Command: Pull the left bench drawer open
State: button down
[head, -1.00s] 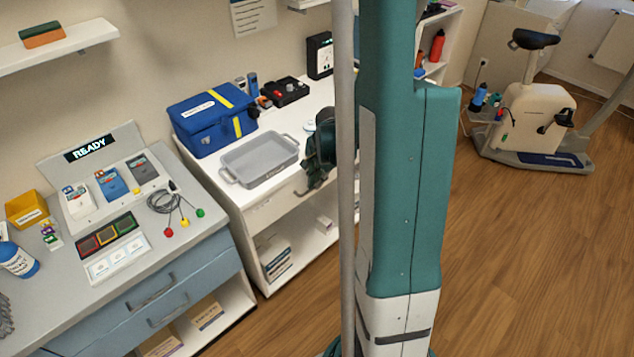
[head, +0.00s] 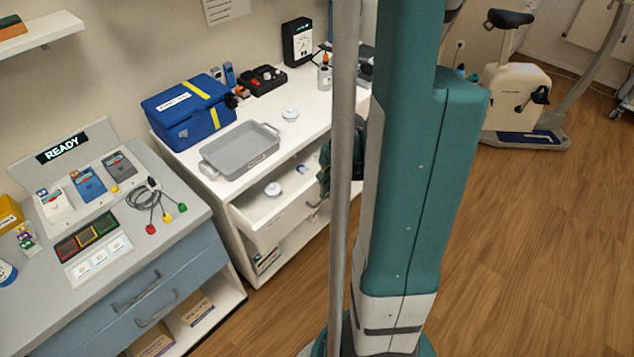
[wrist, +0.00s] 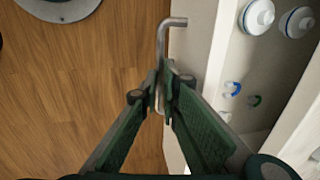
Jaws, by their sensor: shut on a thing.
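The white bench's drawer (head: 250,214) stands open in the head view, with a white lidded pot (head: 273,189) and small items inside. In the wrist view, the drawer front (wrist: 196,50) runs along the right of a metal bar handle (wrist: 162,45). My gripper (wrist: 163,92) is shut on the handle, with its green fingers on either side of the bar. In the head view my gripper (head: 319,199) is at the drawer's front, partly hidden by my own column. The wrist view also shows white round pots (wrist: 257,17) and small blue and green rings inside the drawer.
A grey tray (head: 240,150) and a blue case (head: 190,115) stand on the white bench top (head: 310,105). A grey bench with blue drawers (head: 150,290) is at the left. Wooden floor (head: 530,240) is clear at the right. A round grey base (wrist: 58,8) shows in the wrist view.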

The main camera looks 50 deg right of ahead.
jog(key=s, duration=2)
jog(key=shift+s+b, duration=0.35)
jog(key=shift+b, duration=0.05)
jog(key=c, duration=2.9)
grip_release()
jog(key=shift+o, duration=0.2)
jog(key=shift+r, duration=0.15)
notch_tip(320, 180, up, 7)
jog(key=s, duration=0.1)
jog(key=shift+s, duration=0.15)
